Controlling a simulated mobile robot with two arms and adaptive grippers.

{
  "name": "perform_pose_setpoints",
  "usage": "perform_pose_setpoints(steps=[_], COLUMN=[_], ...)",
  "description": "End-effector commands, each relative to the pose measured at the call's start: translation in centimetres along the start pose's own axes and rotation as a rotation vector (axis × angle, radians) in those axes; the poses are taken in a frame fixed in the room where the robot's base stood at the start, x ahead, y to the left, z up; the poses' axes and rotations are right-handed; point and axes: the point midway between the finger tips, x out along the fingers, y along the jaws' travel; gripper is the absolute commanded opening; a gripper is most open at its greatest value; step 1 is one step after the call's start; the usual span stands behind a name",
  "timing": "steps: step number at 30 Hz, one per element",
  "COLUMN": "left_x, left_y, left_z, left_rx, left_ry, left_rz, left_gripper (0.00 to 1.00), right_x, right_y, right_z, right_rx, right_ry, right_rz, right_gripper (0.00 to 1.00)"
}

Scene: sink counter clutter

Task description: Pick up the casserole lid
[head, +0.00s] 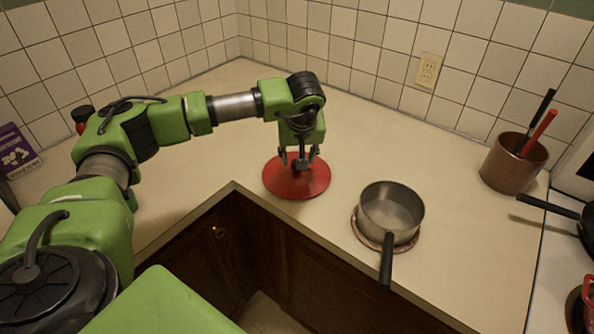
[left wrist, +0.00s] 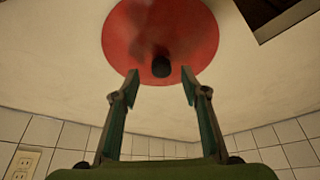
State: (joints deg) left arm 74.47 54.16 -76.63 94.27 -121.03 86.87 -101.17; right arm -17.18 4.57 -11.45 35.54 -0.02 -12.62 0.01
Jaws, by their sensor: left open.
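The casserole lid (head: 296,184) is a round red disc lying flat on the counter near its inner corner. In the left wrist view the lid (left wrist: 195,35) shows a dark knob (left wrist: 161,66) at its middle. My left gripper (head: 301,163) is above the lid and points down. In the left wrist view the left gripper (left wrist: 160,75) is open, with its two fingertips on either side of the knob and nothing held. I cannot tell whether the fingers touch the lid. My right gripper is not in view.
A metal saucepan (head: 391,208) with a black handle stands on a round trivet (head: 361,239) to the right. A brown crock (head: 512,165) with utensils stands farther right. A wall outlet (head: 428,71) is behind. The counter behind the lid is clear.

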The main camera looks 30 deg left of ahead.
Motion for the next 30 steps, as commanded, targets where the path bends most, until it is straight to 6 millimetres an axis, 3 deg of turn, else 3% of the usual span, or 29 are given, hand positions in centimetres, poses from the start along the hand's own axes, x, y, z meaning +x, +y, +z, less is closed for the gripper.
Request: perform_pose_setpoints(steps=[3, 7, 16, 21, 30], left_x=[1.5, 3.3, 3.9, 3.9, 3.7], left_y=[-0.3, -0.1, -0.2, -0.2, -0.1], left_z=[0.0, 0.1, 0.1, 0.1, -0.1], left_rx=[0.000, -0.001, -0.001, -0.001, -0.002], left_ry=[-0.003, -0.003, -0.001, -0.001, 0.002], left_rz=[-0.005, -0.001, 0.000, 0.000, 0.002], left_gripper=[0.41, 0.41, 0.41, 0.00, 0.00], right_x=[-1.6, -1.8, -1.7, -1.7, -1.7], right_y=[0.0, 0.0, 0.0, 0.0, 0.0], right_z=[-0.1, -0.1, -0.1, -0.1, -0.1], right_rx=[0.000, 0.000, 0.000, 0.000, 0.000], right_ry=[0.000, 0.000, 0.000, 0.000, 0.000], right_rz=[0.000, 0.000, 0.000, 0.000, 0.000], right_gripper=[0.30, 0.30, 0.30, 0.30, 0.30])
